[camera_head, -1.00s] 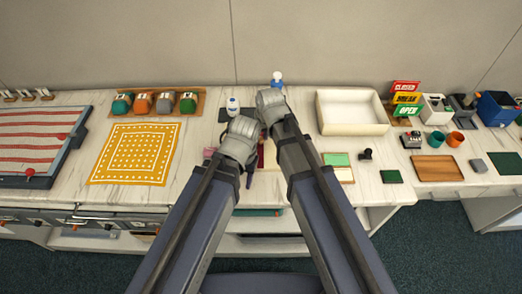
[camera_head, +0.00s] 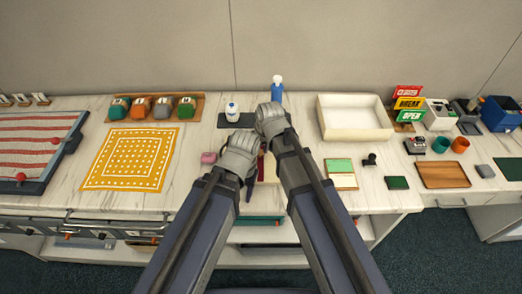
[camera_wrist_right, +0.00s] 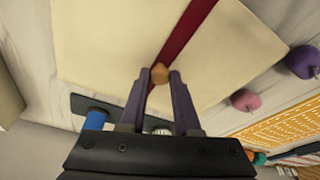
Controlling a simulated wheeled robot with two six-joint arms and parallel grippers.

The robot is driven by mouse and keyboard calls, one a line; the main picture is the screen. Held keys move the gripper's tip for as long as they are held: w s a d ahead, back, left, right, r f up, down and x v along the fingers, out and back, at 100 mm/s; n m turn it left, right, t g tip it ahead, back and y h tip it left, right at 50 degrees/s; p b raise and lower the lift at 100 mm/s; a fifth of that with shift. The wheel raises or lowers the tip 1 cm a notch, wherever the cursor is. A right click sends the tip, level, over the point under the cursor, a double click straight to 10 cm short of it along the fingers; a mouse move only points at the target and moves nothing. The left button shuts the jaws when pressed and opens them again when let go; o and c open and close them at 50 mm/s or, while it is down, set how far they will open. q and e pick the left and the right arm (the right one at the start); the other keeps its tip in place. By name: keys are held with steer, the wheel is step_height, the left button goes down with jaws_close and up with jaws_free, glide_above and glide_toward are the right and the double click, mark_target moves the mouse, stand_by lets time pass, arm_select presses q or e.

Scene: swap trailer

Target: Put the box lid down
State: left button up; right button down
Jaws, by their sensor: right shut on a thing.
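The box lid (camera_wrist_right: 115,40) is a cream panel with a red stripe, seen in the right wrist view. My right gripper (camera_wrist_right: 159,77) is shut on the small orange-brown knob on its stripe. I cannot tell whether the lid touches the table. In the head view the arms hide most of the lid; a bit of its red stripe (camera_head: 262,166) shows between them. My right gripper (camera_head: 270,120) is seen from behind, fingertips hidden. My left gripper (camera_head: 240,155) is beside it, to the left and nearer; its jaws are not clear.
An open cream box (camera_head: 354,118) stands to the right on the marble table. A blue bottle (camera_head: 277,90) and a white bottle (camera_head: 231,112) stand behind the grippers. A pink object (camera_head: 208,158) lies left of them, near the yellow patterned cloth (camera_head: 130,160).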

mark_target(265, 164)
steer(key=c, duration=0.6)
jaws_free()
steer(key=p+v, duration=1.2)
arm_select(q)
step_height(265, 164, up, 12)
arm_select(e)
steer(key=s+d+g+h, duration=0.1)
steer(key=s, duration=0.3)
steer(key=s+d+g, duration=0.1)
steer(key=s+d, duration=0.1)
steer(key=s, duration=0.2)
steer(key=s+d+g+h, duration=0.1)
steer(key=s, duration=0.4)
steer(key=shift+d+f+m+h, duration=0.2)
steer(key=shift+d+m+h, duration=0.1)
steer(key=shift+m, duration=0.1)
arm_select(q)
steer(key=shift+f+b, duration=0.45)
steer(key=shift+f, duration=0.15)
arm_select(e)
steer(key=shift+f, duration=0.5)
